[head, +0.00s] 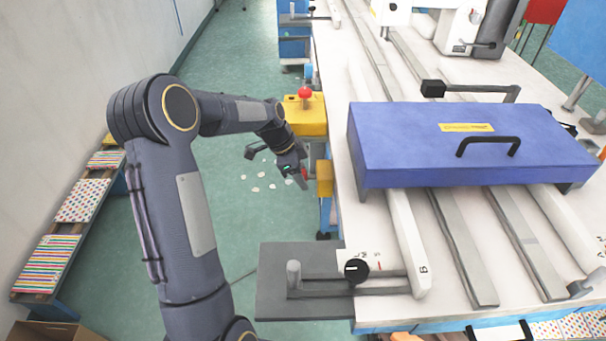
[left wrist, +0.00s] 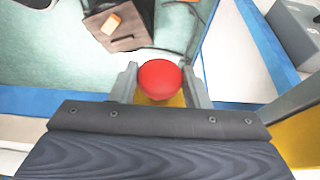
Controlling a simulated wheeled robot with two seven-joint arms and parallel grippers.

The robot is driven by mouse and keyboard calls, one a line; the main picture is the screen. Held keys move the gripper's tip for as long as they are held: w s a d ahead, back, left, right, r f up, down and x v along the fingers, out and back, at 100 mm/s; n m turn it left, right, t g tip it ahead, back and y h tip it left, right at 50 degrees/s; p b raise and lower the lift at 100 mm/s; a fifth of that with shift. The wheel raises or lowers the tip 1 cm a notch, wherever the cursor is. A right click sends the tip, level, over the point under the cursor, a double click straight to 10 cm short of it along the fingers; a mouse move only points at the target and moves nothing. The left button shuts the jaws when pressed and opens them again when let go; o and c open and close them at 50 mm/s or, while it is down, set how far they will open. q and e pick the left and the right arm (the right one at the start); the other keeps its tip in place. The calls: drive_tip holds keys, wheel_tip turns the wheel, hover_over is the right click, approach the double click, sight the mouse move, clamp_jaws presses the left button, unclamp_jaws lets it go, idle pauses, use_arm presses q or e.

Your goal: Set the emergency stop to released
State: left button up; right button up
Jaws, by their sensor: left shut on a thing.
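The emergency stop is a round red button (left wrist: 160,78) on a yellow box, partly seen in the left wrist view. In the head view the yellow box (head: 324,180) is on the left side of the workbench, and only a small red part of the button (head: 304,173) shows beside my gripper. My left gripper (head: 298,172) reaches it from the left, with its fingers on either side of the button, shut on it. In the left wrist view the fingers (left wrist: 160,88) flank the red head. My right gripper is in neither view.
A larger yellow box (head: 303,117) with a red knob (head: 305,92) stands farther back along the bench edge. A blue-purple case (head: 440,150) with a black handle lies across the bench rails. A grey plate (head: 290,262) juts out nearer.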

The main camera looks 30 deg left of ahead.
use_arm(q)
drive_tip(key=shift+s+a, duration=0.15)
drive_tip(key=shift+a, duration=0.2)
drive_tip(key=o, duration=1.4)
drive_tip(key=shift+c, duration=0.2)
drive_tip(key=v, duration=0.8)
drive_tip(key=shift+s, duration=0.1)
drive_tip(key=shift+f, duration=0.1)
